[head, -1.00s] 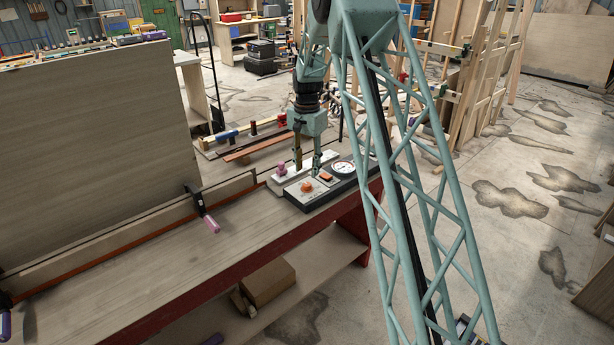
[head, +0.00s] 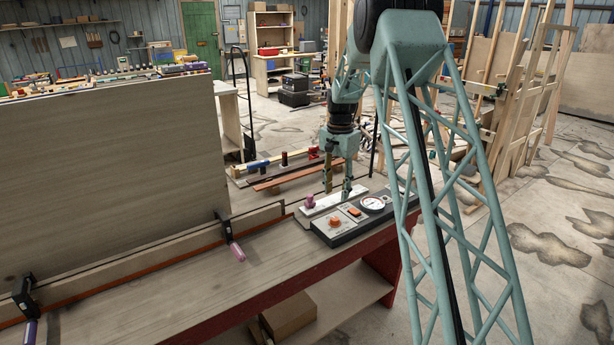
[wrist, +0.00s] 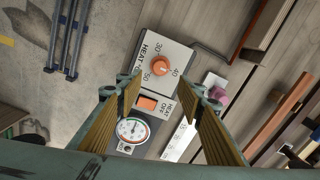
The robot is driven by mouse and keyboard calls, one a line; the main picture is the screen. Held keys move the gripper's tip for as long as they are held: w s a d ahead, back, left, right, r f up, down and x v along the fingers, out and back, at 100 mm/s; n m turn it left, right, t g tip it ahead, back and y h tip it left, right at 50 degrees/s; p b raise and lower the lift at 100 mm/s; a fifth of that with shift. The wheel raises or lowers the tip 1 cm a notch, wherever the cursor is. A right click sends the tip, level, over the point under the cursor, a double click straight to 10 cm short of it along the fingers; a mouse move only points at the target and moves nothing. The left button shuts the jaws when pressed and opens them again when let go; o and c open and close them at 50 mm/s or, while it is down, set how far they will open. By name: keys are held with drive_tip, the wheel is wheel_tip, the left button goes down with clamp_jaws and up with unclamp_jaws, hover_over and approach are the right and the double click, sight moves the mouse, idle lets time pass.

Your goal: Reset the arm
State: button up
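My gripper (head: 337,186) is above the back side of a dark-edged control panel (head: 338,232) at the end of the workbench. In the wrist view its two ribbed fingers stand wide apart with nothing between the tips (wrist: 162,92). The panel carries an orange heat knob (wrist: 161,65), an orange heat switch (wrist: 148,103) and a round gauge (wrist: 133,129). The switch and gauge show between the fingers. Whether a fingertip touches anything is unclear. A pale strip with a pink knob (head: 308,200) lies beside the panel.
A tall wooden board (head: 105,180) stands along the bench (head: 170,300). Timber frames (head: 510,110) stand at the right. A cardboard box (head: 290,315) sits on the lower shelf.

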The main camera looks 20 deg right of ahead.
drive_tip(key=s+a+r+n+t+b, duration=0.1)
drive_tip(key=s+a+r+n, duration=0.1)
drive_tip(key=s+a+r, duration=0.55)
drive_tip(key=s+a+r+n, duration=0.2)
drive_tip(key=s+a+r, duration=0.2)
drive_tip(key=s+r, duration=0.6)
drive_tip(key=s+a+r+n+t+b, duration=0.1)
drive_tip(key=s+a+r+n, duration=0.1)
drive_tip(key=s+a+r, duration=0.5)
drive_tip(key=s+a+n+t, duration=0.1)
drive_tip(key=s+a+n, duration=0.2)
drive_tip(key=s, duration=1.5)
drive_tip(key=s+a+n+t+b, duration=0.1)
drive_tip(key=s+a+n, duration=0.2)
drive_tip(key=s, duration=1.5)
drive_tip(key=shift+s+a+r, duration=0.3)
drive_tip(key=shift+s, duration=0.05)
